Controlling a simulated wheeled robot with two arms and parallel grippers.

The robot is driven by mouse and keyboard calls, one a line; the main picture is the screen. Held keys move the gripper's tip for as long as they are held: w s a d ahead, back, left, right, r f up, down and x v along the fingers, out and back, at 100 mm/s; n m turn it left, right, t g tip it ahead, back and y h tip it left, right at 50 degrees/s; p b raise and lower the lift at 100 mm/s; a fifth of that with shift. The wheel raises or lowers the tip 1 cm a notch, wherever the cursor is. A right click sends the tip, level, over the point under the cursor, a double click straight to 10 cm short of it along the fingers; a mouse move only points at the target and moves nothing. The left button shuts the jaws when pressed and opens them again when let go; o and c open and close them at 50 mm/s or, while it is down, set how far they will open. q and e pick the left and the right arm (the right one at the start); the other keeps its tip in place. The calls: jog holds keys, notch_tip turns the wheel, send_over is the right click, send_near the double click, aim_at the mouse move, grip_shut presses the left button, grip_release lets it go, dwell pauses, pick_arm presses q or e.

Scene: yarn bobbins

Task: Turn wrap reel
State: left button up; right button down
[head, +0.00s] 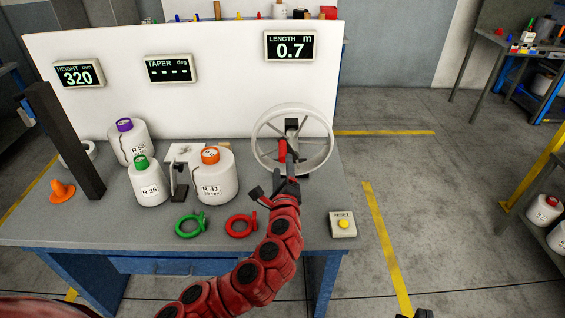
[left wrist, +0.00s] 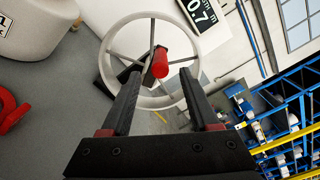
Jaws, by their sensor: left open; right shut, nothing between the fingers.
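The wrap reel (head: 327,147) is a pale spoked wheel with a dark hub and a red crank handle (head: 283,150), standing at the bench's right end. The reel (left wrist: 112,40) and its red handle (left wrist: 159,64) also show in the left wrist view. My left gripper (head: 288,168) is open in front of the reel. In the left wrist view its fingers (left wrist: 160,78) point at the handle, which appears between the tips; contact is not clear. Only a dark bit of my right gripper (head: 416,314) shows at the bottom edge, away from the bench. The length display (head: 290,47) reads 0.7 m.
White bobbins with purple (head: 126,148), green (head: 148,187) and orange (head: 215,180) tops stand left of the reel. A green ring (head: 188,226), a red ring (head: 239,227) and a reset button box (head: 343,224) lie along the front. A dark post (head: 66,140) stands at left.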

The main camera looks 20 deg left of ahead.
pick_arm(q)
jog(key=v, duration=1)
jog(key=shift+s, duration=0.25)
jog(key=shift+d, duration=0.1)
dwell(1.0)
